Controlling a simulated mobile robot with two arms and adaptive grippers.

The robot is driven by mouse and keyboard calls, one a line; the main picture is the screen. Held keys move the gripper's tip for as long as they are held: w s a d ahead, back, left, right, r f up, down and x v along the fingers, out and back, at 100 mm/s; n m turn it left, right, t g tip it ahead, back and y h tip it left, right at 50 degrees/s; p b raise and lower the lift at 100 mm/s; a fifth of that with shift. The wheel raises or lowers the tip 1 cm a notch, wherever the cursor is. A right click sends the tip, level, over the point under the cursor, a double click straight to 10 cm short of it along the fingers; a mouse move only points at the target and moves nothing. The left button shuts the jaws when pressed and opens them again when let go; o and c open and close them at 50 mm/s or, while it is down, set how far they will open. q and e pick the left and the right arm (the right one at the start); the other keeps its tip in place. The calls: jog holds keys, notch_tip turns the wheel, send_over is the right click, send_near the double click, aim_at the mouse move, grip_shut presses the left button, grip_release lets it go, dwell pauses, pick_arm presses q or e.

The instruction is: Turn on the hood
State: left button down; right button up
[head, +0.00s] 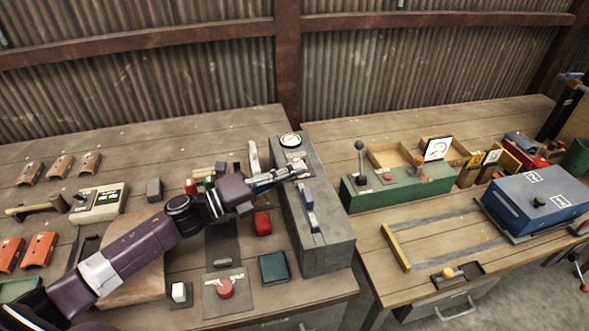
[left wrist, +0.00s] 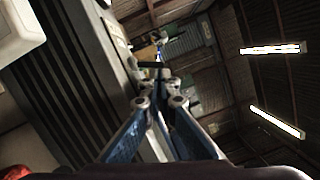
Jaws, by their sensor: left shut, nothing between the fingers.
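My left gripper (head: 304,168) reaches in from the left, over the top of a long grey box (head: 322,222). Its fingers are together with nothing between them, also in the left wrist view (left wrist: 160,88). The grey box carries a round dial (head: 290,141) at its far end and a blue-grey lever (head: 308,207) nearer the front. The fingertips are between dial and lever; whether they touch the box is unclear. I cannot tell which thing is the hood or its switch. My right gripper is not in view.
A red block (head: 263,223), a red button (head: 225,288) and a dark green block (head: 273,267) stand left of the grey box. On the right table are a green lever panel (head: 395,186) and a blue box (head: 540,203).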

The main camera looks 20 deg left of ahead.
pick_arm(q)
jog(key=shift+r, duration=0.1)
jog(key=n+p, duration=0.1)
jog(key=r+n+p, duration=0.1)
jog(key=p, duration=0.1)
jog(key=n+p, duration=0.1)
jog(key=shift+w+a+r+n+y+p, duration=0.25)
jog(key=shift+w+a+n+y+p, duration=0.05)
jog(key=shift+w+y+p, duration=0.1)
jog(key=shift+w+a+n+g+p, duration=0.2)
jog(key=shift+n+g+p, duration=0.25)
jog(key=shift+n, duration=0.35)
jog(key=shift+w+f, duration=0.1)
jog(key=shift+f, duration=0.1)
